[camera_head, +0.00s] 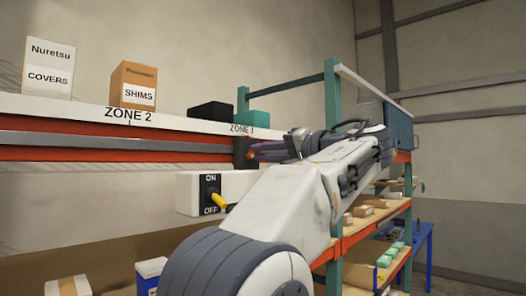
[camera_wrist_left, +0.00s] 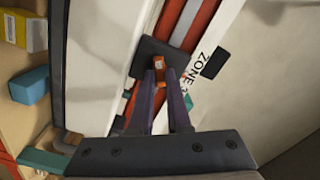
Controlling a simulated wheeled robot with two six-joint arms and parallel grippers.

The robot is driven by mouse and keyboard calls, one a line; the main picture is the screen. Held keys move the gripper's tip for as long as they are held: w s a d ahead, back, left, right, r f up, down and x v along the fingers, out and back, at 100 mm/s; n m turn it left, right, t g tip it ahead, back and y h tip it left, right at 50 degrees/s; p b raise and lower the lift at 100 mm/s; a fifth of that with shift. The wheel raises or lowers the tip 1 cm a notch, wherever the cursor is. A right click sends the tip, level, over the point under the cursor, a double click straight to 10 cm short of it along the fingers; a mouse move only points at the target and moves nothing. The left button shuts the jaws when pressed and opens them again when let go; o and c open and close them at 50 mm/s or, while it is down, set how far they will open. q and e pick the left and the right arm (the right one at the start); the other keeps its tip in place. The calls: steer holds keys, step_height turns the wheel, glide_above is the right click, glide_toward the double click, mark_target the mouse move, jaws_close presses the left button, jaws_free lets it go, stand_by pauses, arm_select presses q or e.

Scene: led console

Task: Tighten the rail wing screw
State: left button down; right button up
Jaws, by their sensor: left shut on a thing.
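The rail wing screw (camera_wrist_left: 158,62) is a small orange piece on a dark square block (camera_wrist_left: 150,52) that sits on the orange and grey rail (camera_wrist_left: 178,28). In the head view the block (camera_head: 241,154) is at the right end of the rail (camera_head: 110,152), partly hidden by my arm. My left gripper (camera_head: 257,149) reaches the block from the right. In the left wrist view its two purple fingers (camera_wrist_left: 159,74) close in on the screw and are shut on it. The fingers hide much of the screw, so its turn angle is hard to tell. My right gripper is out of view.
A white switch box (camera_head: 188,195) with a yellow lever (camera_head: 218,200) near OFF sits just below the block. Above the rail, a shelf carries a COVERS box (camera_head: 48,66), a SHIMS box (camera_head: 134,84) and a black box (camera_head: 211,111). A shelving rack (camera_head: 333,135) stands behind my arm.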

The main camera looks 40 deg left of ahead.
arm_select(q)
steer(key=m+p, duration=0.1)
steer(key=m, duration=0.4)
steer(key=shift+w+f+m, duration=0.1)
steer(key=shift+m, duration=0.2)
stand_by(0.4)
steer(key=c, duration=0.9)
jaws_free()
steer(key=shift+d, duration=0.15)
steer(key=shift+o, duration=0.2)
